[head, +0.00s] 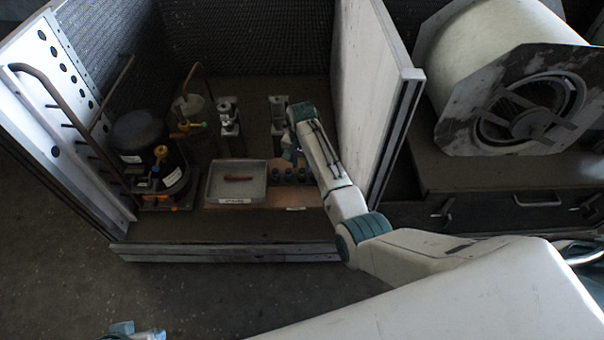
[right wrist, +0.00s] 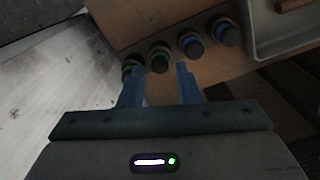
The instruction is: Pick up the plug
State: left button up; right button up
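Several short dark plugs with coloured rings stand in a row on a brown board (head: 226,203) inside the housing. In the right wrist view, one green-ringed plug (right wrist: 160,60) shows just beyond the gap between my fingers. Another green-ringed plug (right wrist: 129,70) is partly behind the left fingertip, and two blue-ringed plugs, one nearer (right wrist: 191,44) and one farther (right wrist: 225,31), are to the right. My right gripper (right wrist: 158,76) is open and empty, its blue fingers apart. In the head view it is largely hidden by its arm. My left gripper (head: 128,331) is at the bottom edge, mostly cut off.
A grey tray (head: 212,194) holding a brown rod sits left of the plugs. A black compressor (head: 137,140) and metal fittings (head: 229,118) stand farther left and behind. The white side panel (head: 372,90) rises right of my right arm. A large drum (head: 490,50) stands beyond it.

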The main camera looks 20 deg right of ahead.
aim_at(302, 174)
notch_tip(302, 174, down, 2)
jog(key=shift+f, duration=0.25)
pick_arm(q)
jog(key=shift+w+d+f, duration=0.2)
jog(key=shift+d+f, duration=0.05)
jog(key=shift+f, duration=0.1)
pick_arm(e)
grip_shut()
jog(key=shift+r, duration=0.1)
